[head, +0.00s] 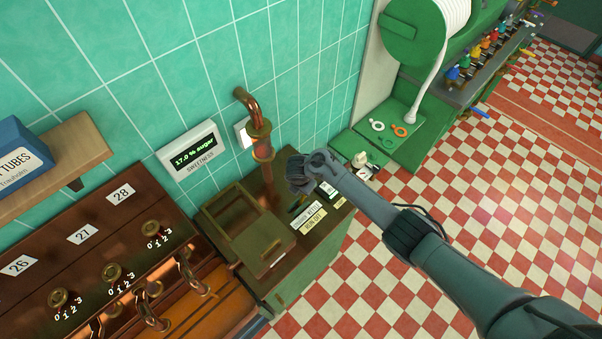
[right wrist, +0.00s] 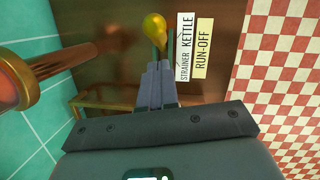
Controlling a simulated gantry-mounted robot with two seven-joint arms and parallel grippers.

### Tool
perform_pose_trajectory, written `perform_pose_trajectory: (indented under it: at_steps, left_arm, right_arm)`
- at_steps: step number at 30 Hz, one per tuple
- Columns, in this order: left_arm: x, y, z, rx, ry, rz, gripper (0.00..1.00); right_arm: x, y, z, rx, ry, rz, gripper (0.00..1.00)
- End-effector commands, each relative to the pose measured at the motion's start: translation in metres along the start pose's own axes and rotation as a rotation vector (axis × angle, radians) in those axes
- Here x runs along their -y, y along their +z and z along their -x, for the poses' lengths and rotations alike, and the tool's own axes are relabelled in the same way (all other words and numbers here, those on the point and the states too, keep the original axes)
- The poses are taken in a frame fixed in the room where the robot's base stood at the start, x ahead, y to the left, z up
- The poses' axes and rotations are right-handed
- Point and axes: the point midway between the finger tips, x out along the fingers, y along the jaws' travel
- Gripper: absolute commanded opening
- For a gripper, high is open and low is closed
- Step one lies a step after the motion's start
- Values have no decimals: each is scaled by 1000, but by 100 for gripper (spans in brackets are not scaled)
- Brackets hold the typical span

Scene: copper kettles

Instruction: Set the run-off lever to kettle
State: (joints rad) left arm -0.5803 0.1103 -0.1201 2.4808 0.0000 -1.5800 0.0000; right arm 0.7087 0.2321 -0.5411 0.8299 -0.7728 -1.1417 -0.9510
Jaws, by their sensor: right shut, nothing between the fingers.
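The run-off lever shows in the right wrist view as a yellow knob (right wrist: 154,24), with a short stem under it. It stands to the left of the white STRAINER and KETTLE labels (right wrist: 187,45) and the yellow RUN-OFF label (right wrist: 203,48). I cannot tell which setting it is at. My right gripper (right wrist: 161,66) is shut and empty, its fingertips just below the knob in the picture; contact is unclear. In the head view, my right gripper (head: 300,180) is over the cabinet top, behind the yellow RUN-OFF label (head: 313,222), and hides the knob. My left gripper is out of view.
A copper pipe (head: 262,150) rises close to the left of my right gripper. A brass-framed open box (head: 238,217) is on the cabinet. A sweetness display (head: 194,148) hangs on the tiled wall. A green bench with a hose reel (head: 410,32) stands at the back.

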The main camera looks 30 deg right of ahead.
Motion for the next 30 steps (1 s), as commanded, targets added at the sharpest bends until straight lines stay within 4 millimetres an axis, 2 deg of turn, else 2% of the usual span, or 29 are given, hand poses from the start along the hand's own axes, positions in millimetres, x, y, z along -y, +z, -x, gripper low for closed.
perform_pose_trajectory:
  at_steps: [1, 3, 12, 18, 30]
  left_arm:
    - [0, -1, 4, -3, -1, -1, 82]
    - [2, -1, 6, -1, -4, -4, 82]
    - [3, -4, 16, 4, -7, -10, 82]
    - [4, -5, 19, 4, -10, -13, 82]
    - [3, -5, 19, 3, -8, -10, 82]
  right_arm:
    - [-2, 3, 14, 1, 7, -3, 0]
    - [-2, 5, 29, 2, 8, -1, 0]
    - [-1, 8, 79, 0, 6, -2, 0]
    - [0, 9, 92, 1, 5, -2, 0]
    - [0, 10, 94, 2, 4, -1, 0]
